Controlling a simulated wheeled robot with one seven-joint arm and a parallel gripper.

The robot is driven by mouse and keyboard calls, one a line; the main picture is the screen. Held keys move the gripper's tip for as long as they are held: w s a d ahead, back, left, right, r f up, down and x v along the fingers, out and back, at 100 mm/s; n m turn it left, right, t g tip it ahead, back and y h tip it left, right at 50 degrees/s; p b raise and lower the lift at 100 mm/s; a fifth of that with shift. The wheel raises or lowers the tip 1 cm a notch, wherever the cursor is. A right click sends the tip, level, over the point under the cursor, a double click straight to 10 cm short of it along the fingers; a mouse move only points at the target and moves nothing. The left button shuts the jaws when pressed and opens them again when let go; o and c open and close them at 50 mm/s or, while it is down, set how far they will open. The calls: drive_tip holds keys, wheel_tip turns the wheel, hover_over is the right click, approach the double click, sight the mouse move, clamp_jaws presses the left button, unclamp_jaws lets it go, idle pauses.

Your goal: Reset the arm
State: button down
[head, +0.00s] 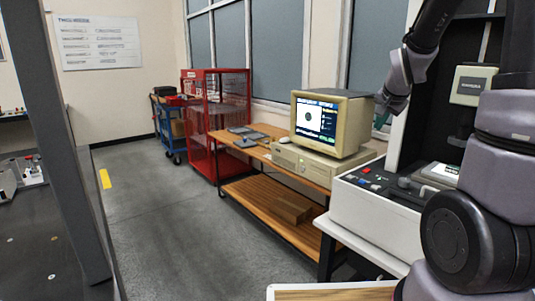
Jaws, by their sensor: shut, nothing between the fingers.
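My arm stands at the right of the head view, with its dark and grey links in front of a white bench machine. Its end, with my gripper (386,106), is raised just right of the beige monitor, in front of the window wall. The gripper is small in the picture and partly hard to make out. It is shut, and nothing shows in it. I cannot tell how far it is from the monitor.
A beige computer monitor (321,127) stands on a wooden workbench (232,138). A white machine with a control panel (375,202) is at the right. A red cage cabinet (216,125) and blue cart (168,133) stand behind. A dark table is at the left. The middle floor (160,215) is clear.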

drive_tip(key=s+a+r+n+y, duration=0.1)
drive_tip(key=s+a+r+n, duration=0.1)
drive_tip(key=s, duration=0.6)
drive_tip(key=s+a+r+n+y, duration=0.1)
drive_tip(key=s+a+r+n, duration=0.1)
drive_tip(key=s+a+r, duration=0.3)
drive_tip(key=s+a+r+n+y, duration=0.1)
drive_tip(key=s+a+r, duration=0.2)
drive_tip(key=s, duration=0.9)
drive_tip(key=shift+a+r+n+g, duration=0.15)
drive_tip(key=shift+r+n+g, duration=0.25)
drive_tip(key=shift+w, duration=0.1)
